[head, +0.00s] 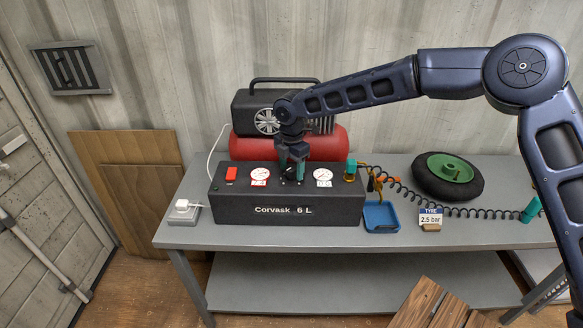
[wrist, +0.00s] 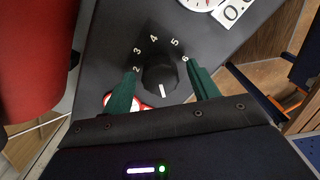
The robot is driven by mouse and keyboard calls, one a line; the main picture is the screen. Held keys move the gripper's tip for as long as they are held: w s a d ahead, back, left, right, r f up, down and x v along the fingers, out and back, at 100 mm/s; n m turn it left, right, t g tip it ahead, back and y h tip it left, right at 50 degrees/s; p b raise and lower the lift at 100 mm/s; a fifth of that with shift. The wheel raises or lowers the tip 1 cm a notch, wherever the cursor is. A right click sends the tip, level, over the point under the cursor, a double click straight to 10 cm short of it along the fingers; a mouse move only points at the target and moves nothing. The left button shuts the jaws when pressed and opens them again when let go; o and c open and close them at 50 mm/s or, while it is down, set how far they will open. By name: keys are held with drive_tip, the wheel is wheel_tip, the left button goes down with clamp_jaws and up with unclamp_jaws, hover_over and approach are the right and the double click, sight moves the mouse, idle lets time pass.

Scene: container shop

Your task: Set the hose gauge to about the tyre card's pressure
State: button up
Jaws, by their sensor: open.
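The tyre card (head: 431,217) stands on the bench and reads 2.5 bar. The dark regulator knob (wrist: 160,75) sits on the console top with numbers 2 to 6 visible around it. Its white mark points down in the wrist view, away from those numbers. My gripper (head: 292,176) is open, its green fingers (wrist: 203,83) on either side of the knob; contact is unclear. Two round gauges flank the knob: a left gauge (head: 260,174) and a right gauge (head: 323,175). Their needles are too small to read.
The console (head: 240,208) reads Corvask 6 L and has a red switch (head: 231,173). A red tank (head: 335,142) stands behind. A coiled hose (head: 465,211), a blue tray (head: 381,219) and a wheel (head: 472,185) lie to the right. The bench front is clear.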

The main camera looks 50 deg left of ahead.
drive_tip(key=c, duration=1)
drive_tip(key=shift+m, duration=0.3)
